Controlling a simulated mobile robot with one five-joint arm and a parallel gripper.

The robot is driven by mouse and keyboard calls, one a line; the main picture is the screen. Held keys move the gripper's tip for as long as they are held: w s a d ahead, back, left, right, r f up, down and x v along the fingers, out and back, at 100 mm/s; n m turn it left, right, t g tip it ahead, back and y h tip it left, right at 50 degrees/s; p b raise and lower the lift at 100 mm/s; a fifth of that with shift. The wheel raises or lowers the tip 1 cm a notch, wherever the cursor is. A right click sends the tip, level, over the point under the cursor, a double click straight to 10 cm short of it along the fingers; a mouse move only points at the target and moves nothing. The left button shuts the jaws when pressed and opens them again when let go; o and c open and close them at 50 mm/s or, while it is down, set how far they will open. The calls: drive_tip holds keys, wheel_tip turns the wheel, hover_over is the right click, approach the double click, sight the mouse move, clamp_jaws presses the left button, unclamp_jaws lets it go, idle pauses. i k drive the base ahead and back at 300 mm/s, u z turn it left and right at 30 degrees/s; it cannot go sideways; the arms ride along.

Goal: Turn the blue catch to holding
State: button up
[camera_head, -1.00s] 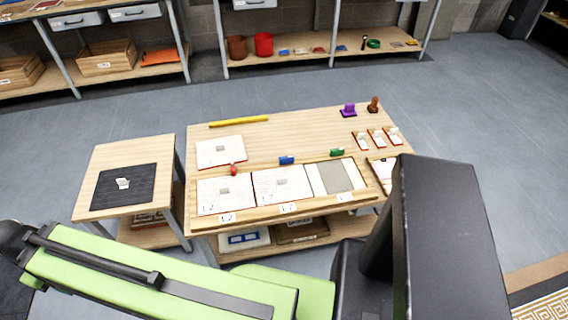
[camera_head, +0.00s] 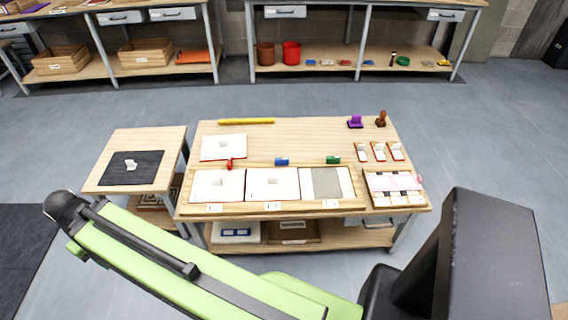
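The blue catch (camera_head: 282,161) is a small block at the back edge of the panel tray (camera_head: 240,208) on the wooden table. It sits behind the middle white panel (camera_head: 272,185). Whether it is turned to holding is too small to tell. A red catch (camera_head: 229,164) stands to its left, turned a different way from the blue one, and a green catch (camera_head: 333,160) is to its right. My green arm crosses the lower left foreground, well in front of the table. My gripper cannot be made out in this view.
A side table (camera_head: 110,187) with a black mat (camera_head: 148,168) stands at the left. A pink-and-white tray (camera_head: 395,203), white pieces, a purple stamp (camera_head: 355,121) and a yellow bar (camera_head: 246,121) share the main table. Shelves line the back wall. Grey floor between is clear.

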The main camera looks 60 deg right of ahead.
sight(279, 161)
drive_tip(key=z, duration=0.55)
drive_tip(key=i, duration=1.05)
drive_tip(key=u, duration=0.15)
